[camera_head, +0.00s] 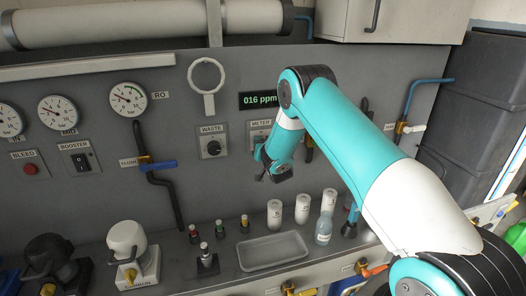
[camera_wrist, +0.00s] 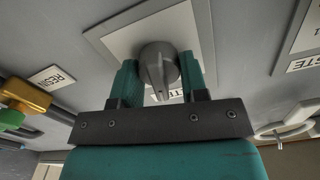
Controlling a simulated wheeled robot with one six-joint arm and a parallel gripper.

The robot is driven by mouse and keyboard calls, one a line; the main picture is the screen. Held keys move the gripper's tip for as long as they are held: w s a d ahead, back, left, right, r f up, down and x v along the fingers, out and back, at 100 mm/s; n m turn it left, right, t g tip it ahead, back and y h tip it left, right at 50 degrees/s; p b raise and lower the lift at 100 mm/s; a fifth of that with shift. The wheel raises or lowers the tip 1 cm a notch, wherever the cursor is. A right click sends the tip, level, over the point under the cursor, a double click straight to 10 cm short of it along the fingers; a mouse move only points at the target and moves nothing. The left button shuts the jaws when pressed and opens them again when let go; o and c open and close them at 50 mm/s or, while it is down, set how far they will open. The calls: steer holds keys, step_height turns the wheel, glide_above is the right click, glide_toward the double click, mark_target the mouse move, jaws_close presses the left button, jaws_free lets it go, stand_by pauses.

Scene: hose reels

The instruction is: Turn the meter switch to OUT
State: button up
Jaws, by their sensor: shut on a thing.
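The meter switch (camera_wrist: 157,62) is a dark grey round knob with a raised ridge, on a pale plate (camera_wrist: 120,42) on the grey panel. In the wrist view my gripper (camera_wrist: 160,76) has one teal finger on each side of the knob and is shut on it. The ridge runs toward my palm. A label below the knob is mostly hidden by the knob and gripper, so the switch's setting cannot be read. In the head view the METER label (camera_head: 260,123) shows above my gripper (camera_head: 263,155), which hides most of the switch.
The WASTE knob (camera_head: 213,148) is just left of the meter switch, under a ring holder (camera_head: 206,78). A display (camera_head: 261,99) reads 016 ppm. A blue-handled valve (camera_head: 158,164) is farther left. Below stand white canisters (camera_head: 302,208), a bottle (camera_head: 323,229) and a grey tray (camera_head: 272,251).

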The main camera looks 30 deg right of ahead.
steer(key=m+b, duration=0.3)
steer(key=b, duration=0.3)
steer(key=f+m+b, duration=0.1)
steer(key=m+b, duration=0.2)
steer(key=b, duration=0.4)
steer(key=shift+d, duration=0.15)
steer(key=m+b, duration=0.3)
steer(key=b, duration=0.2)
steer(key=shift+m, duration=0.3)
steer(key=m+b, duration=0.2)
steer(key=b, duration=0.1)
steer(key=shift+r, duration=0.35)
steer(key=o, duration=0.9)
steer(key=shift+c, duration=0.2)
steer(key=shift+s, duration=0.1)
steer(key=b+v, duration=0.5)
steer(key=v, duration=1.2)
steer(key=shift+s, duration=0.2)
